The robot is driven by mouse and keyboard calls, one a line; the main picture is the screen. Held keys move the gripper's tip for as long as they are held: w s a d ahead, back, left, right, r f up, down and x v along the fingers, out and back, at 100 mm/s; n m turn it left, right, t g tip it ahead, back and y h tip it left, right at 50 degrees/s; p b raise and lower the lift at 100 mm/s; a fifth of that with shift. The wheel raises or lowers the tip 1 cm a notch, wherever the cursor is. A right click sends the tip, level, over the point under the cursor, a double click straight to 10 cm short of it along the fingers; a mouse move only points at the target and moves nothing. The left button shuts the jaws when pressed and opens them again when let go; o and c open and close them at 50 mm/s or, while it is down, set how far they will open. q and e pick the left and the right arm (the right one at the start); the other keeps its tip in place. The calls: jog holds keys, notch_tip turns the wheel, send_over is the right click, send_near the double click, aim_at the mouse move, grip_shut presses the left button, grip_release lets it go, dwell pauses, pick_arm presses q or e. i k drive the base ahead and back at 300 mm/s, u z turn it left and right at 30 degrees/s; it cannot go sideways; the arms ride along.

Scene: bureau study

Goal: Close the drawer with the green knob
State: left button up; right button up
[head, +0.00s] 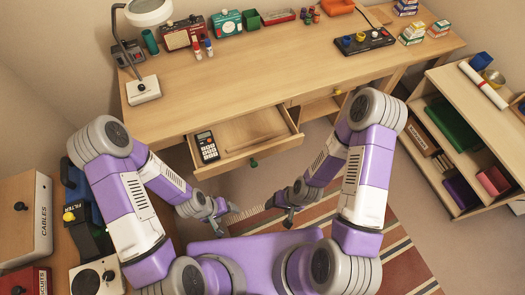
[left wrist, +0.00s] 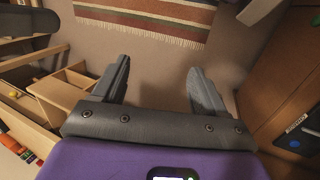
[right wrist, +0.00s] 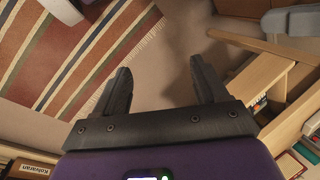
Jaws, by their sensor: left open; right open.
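The drawer with the green knob (head: 253,163) is pulled out from the desk (head: 240,84) in the head view. A calculator (head: 207,146) lies at the left inside the drawer (head: 280,146). My left gripper (head: 222,222) is open and empty, below and to the left of the knob, apart from it. It also shows in the left wrist view (left wrist: 158,82). My right gripper (head: 288,220) is open and empty, below and to the right of the knob. It also shows in the right wrist view (right wrist: 162,88). Neither gripper touches the drawer.
A drawer with a yellow knob (head: 337,92) is in the desk to the right. A lamp (head: 143,90), a radio (head: 183,36) and a control box (head: 362,41) stand on the desktop. A low shelf (head: 470,120) is at right. A striped rug (head: 390,245) lies on the floor.

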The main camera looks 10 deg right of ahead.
aim_at(241, 130)
jog(key=k, duration=0.5)
jog(key=z, duration=1.85)
jog(key=i, duration=0.3)
jog(key=u, duration=3.4)
